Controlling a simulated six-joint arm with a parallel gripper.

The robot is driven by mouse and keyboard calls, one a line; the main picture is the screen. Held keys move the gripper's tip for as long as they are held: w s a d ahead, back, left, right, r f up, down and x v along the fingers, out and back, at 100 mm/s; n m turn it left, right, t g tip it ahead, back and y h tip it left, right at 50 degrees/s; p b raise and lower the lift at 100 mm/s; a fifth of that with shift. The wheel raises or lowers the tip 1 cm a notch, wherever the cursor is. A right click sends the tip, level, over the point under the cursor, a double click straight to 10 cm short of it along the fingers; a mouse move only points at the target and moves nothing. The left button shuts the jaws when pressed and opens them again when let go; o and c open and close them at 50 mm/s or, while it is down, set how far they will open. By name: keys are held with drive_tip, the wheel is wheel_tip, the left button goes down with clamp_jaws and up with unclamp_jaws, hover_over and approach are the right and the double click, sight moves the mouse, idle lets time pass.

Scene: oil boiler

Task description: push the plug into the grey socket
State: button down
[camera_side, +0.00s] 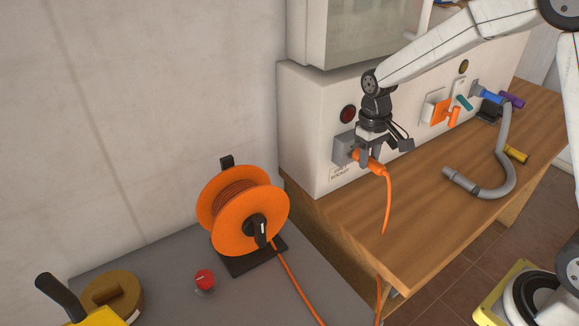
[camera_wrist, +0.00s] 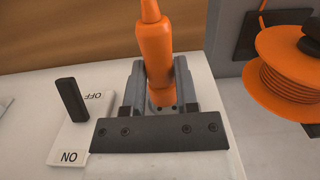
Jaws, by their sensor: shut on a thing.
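The orange plug (camera_side: 372,164) is held by my gripper (camera_side: 370,158) in front of the grey socket (camera_side: 343,148) on the white boiler's front panel. Its cable hangs down over the bench edge. In the wrist view the plug (camera_wrist: 155,50) lies between the two grey fingers of my gripper (camera_wrist: 160,85), which is shut on it. The plug's front end is at the socket. The gripper hides the contact, so I cannot tell how deep it sits.
An orange cable reel (camera_side: 240,212) stands on a grey surface at left, with a red knob (camera_side: 204,280) nearby. A grey hose (camera_side: 490,190) lies on the wooden bench (camera_side: 430,215) at right. An ON/OFF switch (camera_wrist: 75,128) is beside the gripper. An orange lever (camera_side: 440,112) is further right.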

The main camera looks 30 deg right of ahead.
drive_tip(key=shift+w, duration=1.35)
drive_tip(key=shift+c, duration=1.5)
unclamp_jaws()
drive_tip(key=shift+w+r, duration=0.2)
drive_tip(key=shift+r, duration=3.7)
wheel_tip(320, 180, up, 10)
drive_tip(key=shift+w, duration=0.25)
drive_tip(key=shift+f, duration=0.15)
